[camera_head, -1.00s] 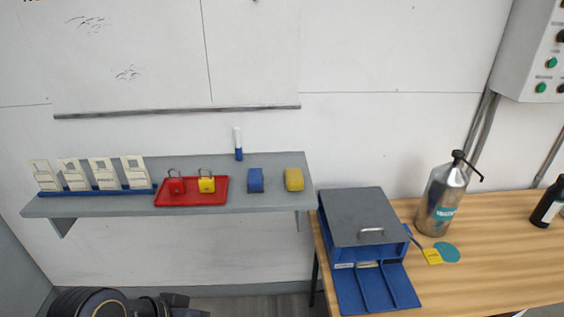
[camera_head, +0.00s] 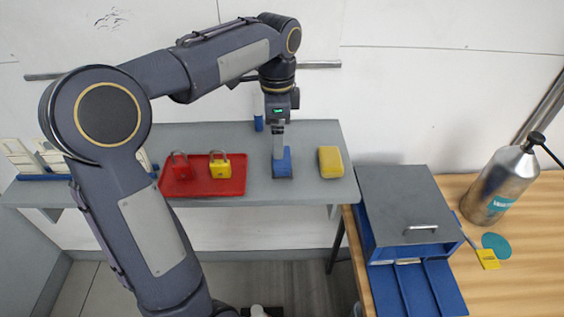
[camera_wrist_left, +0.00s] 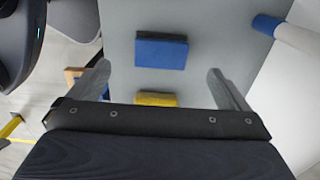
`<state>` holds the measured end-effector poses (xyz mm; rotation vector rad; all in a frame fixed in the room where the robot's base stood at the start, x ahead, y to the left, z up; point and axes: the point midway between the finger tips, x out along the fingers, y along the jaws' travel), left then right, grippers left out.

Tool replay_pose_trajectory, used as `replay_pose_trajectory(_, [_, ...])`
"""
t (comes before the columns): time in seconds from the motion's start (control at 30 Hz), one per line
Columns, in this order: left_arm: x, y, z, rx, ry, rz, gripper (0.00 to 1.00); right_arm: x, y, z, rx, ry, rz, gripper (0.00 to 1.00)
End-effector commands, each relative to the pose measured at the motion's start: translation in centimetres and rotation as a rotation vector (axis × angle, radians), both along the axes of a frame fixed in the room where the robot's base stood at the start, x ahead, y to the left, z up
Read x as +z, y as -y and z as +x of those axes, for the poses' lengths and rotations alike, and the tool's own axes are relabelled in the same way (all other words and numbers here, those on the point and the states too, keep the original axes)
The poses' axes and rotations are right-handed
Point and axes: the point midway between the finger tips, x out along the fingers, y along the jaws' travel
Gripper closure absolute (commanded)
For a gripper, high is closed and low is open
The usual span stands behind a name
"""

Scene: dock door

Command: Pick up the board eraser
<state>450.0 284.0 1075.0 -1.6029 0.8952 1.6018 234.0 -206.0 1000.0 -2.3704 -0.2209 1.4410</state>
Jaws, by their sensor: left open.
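The board eraser appears to be the blue block (camera_head: 283,166) lying on the grey shelf, between the red tray and a yellow block (camera_head: 330,161). My left gripper (camera_head: 279,150) points down right at the blue block and partly covers it in the head view. In the left wrist view the gripper (camera_wrist_left: 158,70) is open and empty. The blue block (camera_wrist_left: 161,51) lies ahead of the fingertips, sideways between them, with the yellow block (camera_wrist_left: 156,99) nearer the palm. Whether the fingers reach down beside the blue block is unclear. My right gripper is not in view.
The shelf (camera_head: 300,192) also carries a red tray (camera_head: 203,190) with a red padlock (camera_head: 180,165) and a yellow padlock (camera_head: 219,166). A blue-and-white marker (camera_wrist_left: 280,30) stands behind the blue block. A wooden table with a blue box (camera_head: 405,210) and metal bottle (camera_head: 500,185) is at right.

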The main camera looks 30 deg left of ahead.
Motion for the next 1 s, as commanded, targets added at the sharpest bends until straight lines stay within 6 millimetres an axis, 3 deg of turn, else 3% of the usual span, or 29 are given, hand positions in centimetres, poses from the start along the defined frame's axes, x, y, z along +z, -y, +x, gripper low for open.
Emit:
replay_pose_trajectory(0.53, [-6.9,0.7,0.6,-0.001,-0.004,0.001,0.02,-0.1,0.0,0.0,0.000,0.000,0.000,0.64])
replay_pose_trajectory(0.83, [-7.5,0.7,0.7,0.000,-0.001,0.001,0.02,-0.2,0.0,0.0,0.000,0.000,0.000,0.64])
replay_pose_trajectory(1.0, [-7.5,0.7,0.7,0.000,0.000,0.000,0.21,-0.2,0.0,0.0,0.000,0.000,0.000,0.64])
